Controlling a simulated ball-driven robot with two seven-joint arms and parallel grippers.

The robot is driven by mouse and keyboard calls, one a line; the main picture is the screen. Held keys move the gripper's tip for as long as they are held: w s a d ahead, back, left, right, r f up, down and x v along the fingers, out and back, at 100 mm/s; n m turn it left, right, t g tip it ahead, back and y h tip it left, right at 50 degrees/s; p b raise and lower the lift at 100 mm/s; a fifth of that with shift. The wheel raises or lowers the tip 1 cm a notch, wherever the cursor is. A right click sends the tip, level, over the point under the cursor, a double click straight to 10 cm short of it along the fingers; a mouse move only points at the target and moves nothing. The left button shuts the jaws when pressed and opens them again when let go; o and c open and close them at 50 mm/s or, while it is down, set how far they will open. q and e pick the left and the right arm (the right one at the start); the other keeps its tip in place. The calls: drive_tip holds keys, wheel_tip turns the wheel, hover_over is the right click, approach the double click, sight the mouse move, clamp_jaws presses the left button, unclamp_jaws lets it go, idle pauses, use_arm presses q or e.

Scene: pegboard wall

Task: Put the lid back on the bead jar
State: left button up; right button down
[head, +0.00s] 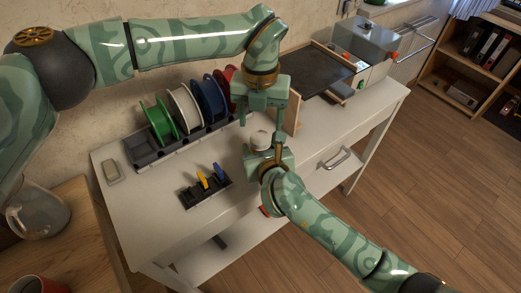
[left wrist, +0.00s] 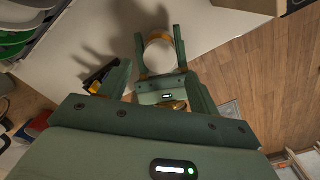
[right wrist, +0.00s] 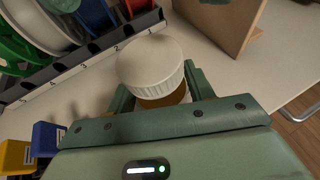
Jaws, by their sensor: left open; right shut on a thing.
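The bead jar (right wrist: 165,99) has an amber body, and its white ribbed lid (right wrist: 150,62) sits on top of it. The lid also shows in the head view (head: 260,139) and from above in the left wrist view (left wrist: 159,56). I cannot tell whether the lid is screwed tight. My right gripper (head: 268,155) is shut on the jar's body, one finger on each side, below the lid. My left gripper (head: 262,122) is open and empty just above the lid, pointing down. The lower jar is hidden by my right gripper.
The white workbench (head: 140,215) carries a rack of coloured spools (head: 185,110) behind the jar. A small black holder (head: 206,193) with blue and yellow pieces stands to the left. A wooden panel (head: 294,113) stands close on the right. The bench's front left is clear.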

sight(260, 137)
use_arm(q)
drive_tip(key=shift+f, duration=2.5)
drive_tip(key=c, duration=1)
drive_tip(key=shift+m, duration=0.8)
drive_tip(key=o, duration=1.1)
drive_tip(key=shift+o, duration=0.2)
wheel_tip(260, 137, up, 12)
